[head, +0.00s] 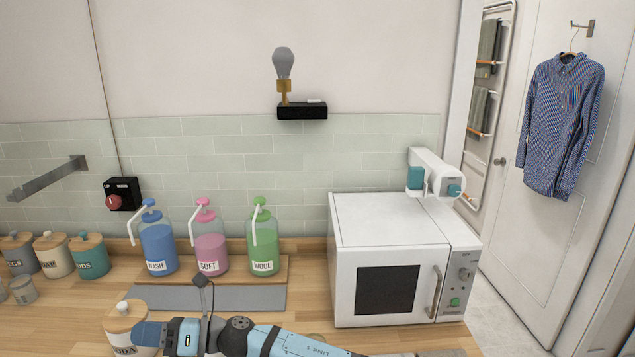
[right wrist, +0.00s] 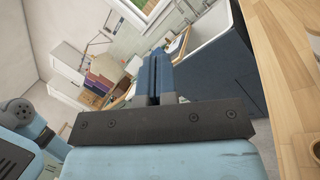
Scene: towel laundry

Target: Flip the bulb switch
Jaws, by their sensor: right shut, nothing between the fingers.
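A grey bulb (head: 284,63) stands upright in a brass holder on a black wall box (head: 302,113) above the tiles. A small white piece (head: 315,101) lies along the top of the box, right of the holder; it looks like the switch. My right gripper (head: 142,334) is low over the counter at the bottom left, pointing left, far below the bulb and box. Its blue fingers are together and empty, as the right wrist view shows (right wrist: 160,62). The bulb and box are not in the wrist view. My left gripper is not in view.
A SODA jar (head: 124,318) is close by my right fingers. Blue, pink and green pump bottles (head: 210,252) stand on a wooden board at the wall. A white microwave-like machine (head: 390,265) stands right. A black box with a red knob (head: 116,200) is on the left wall.

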